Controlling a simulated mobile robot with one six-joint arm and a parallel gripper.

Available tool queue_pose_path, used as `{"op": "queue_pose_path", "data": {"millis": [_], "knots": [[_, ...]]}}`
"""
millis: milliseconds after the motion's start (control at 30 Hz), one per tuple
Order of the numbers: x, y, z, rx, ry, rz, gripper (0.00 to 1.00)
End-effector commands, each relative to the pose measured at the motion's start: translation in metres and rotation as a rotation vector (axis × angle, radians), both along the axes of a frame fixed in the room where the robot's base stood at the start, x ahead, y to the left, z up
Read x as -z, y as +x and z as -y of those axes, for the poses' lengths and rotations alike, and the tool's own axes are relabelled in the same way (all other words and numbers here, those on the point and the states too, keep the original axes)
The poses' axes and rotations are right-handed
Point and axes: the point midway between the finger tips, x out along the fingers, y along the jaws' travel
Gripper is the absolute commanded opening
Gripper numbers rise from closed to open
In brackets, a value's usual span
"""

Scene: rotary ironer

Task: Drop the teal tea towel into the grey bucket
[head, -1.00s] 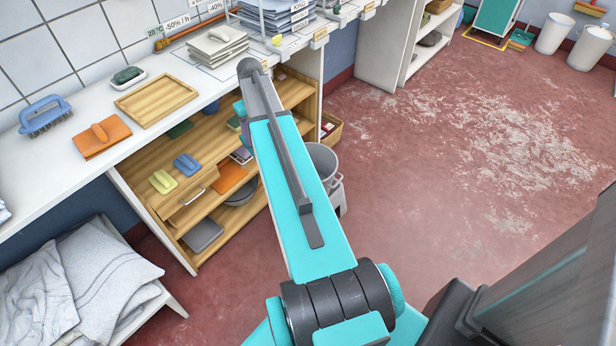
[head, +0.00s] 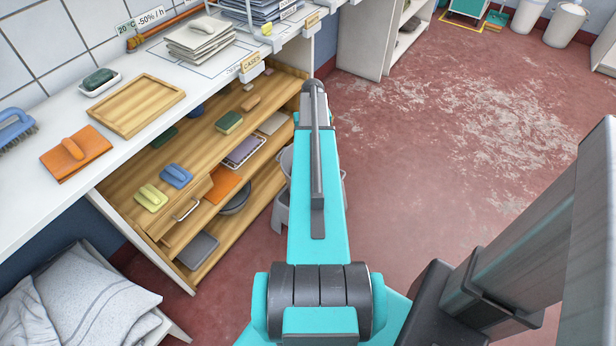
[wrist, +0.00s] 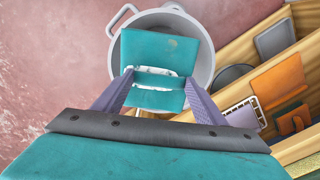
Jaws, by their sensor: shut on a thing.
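The teal tea towel (wrist: 165,50) is held between the two lilac fingers of my gripper (wrist: 156,82) in the wrist view. It looks folded, with pale marks near the fingers. The grey bucket (wrist: 204,62) is below and behind the towel in that view, and the towel covers much of its opening. The towel looks above the rim, but the height gap is hard to judge. My gripper and the towel are hidden behind my arm there.
Wooden shelves (head: 215,135) with brushes, sponges and trays stand left of the bucket, close to it in the wrist view. A white counter (head: 60,120) runs above them, holding a wooden tray (head: 137,105). The red floor (head: 430,190) to the right is clear.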

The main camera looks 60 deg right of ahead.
Motion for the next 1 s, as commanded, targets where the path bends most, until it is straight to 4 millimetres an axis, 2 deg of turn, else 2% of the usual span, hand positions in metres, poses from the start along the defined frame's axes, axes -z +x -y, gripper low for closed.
{"op": "queue_pose_path", "data": {"millis": [133, 567, 1000], "knots": [[0.003, -0.006, 0.004, 0.013, 0.000, 0.000, 0.43], [0.007, -0.007, 0.005, 0.013, 0.000, 0.000, 0.43], [0.042, -0.007, 0.005, 0.014, -0.001, 0.001, 0.43]]}}
